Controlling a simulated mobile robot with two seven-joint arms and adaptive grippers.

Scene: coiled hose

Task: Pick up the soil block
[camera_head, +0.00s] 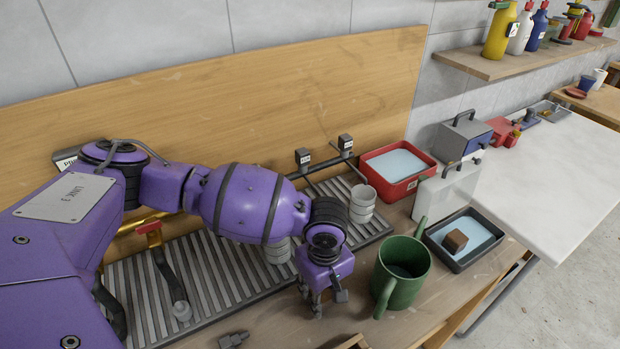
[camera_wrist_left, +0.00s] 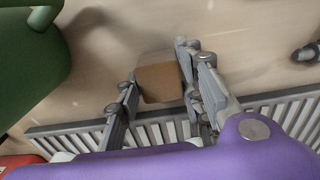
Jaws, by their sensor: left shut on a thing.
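My left gripper (camera_head: 318,302) points down over the wooden bench, just left of the green watering can. In the left wrist view its fingers (camera_wrist_left: 162,95) are closed on the two sides of a brown soil block (camera_wrist_left: 160,82). In the head view this held block is hidden or too small to make out. My right gripper is not in view.
The green watering can (camera_head: 402,272) stands close to the right of my gripper. A slatted metal rack (camera_head: 222,275) lies behind and left, with white cups (camera_head: 362,203) on it. A red tray (camera_head: 398,172) is farther back. A grey fitting (camera_head: 233,340) lies at the front.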

